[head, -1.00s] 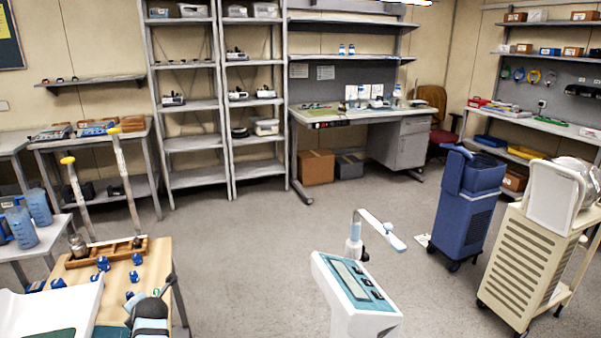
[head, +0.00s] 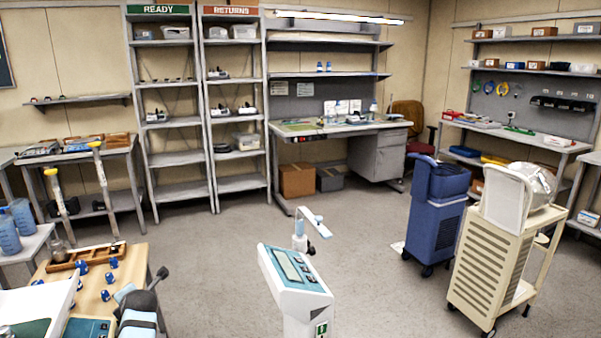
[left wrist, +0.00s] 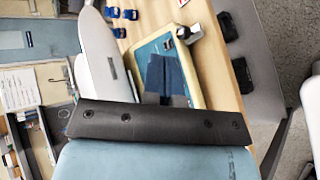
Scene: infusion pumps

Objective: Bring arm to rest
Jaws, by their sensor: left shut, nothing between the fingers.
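My left arm, with black and light-blue parts, shows at the lower left edge of the head view, beside the wooden table (head: 128,268). Its fingertips are not clear there. In the left wrist view my left gripper (left wrist: 166,75) shows as two dark-blue fingers side by side, shut and empty, beyond a black bar. Behind them is a device with a teal panel (left wrist: 153,50) and a cream rim, lying on the wooden surface. I cannot tell whether the fingers touch it. My right gripper is in neither view.
Small blue pieces (head: 82,268) and a wooden tray (head: 85,257) are on the table. A white console (head: 292,283) stands in the middle. A blue cart (head: 435,215) and cream cart (head: 500,250) stand at right. Shelves (head: 165,110) line the back. The central floor is mostly clear.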

